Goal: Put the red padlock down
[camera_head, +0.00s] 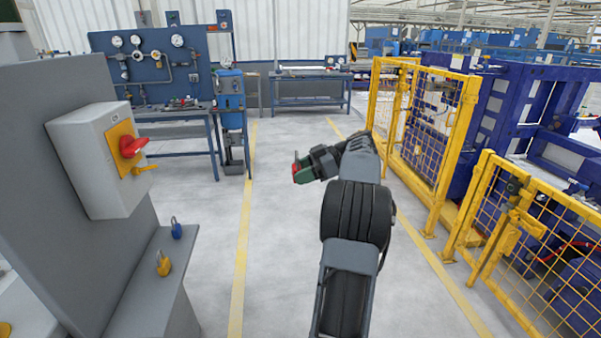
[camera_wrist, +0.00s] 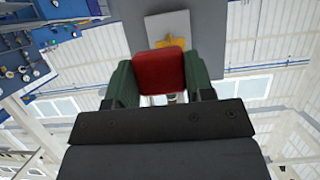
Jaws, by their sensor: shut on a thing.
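My gripper (camera_head: 303,172) is shut on the red padlock, out in the open above the floor in the head view. In the wrist view, the red padlock (camera_wrist: 160,72) sits between the two green fingers of my gripper (camera_wrist: 160,86). Only its red body shows clearly; its shackle is mostly hidden. On the grey ledge (camera_head: 150,285) at the lower left stand a blue padlock (camera_head: 176,231) and a yellow padlock (camera_head: 163,265). My gripper is well to the right of the ledge and apart from it.
A grey switch box (camera_head: 85,160) with a red rotary handle (camera_head: 130,146) is mounted on a grey panel above the ledge. A blue workbench (camera_head: 170,115) stands behind. Yellow mesh fencing (camera_head: 425,120) lines the right. The floor between is clear.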

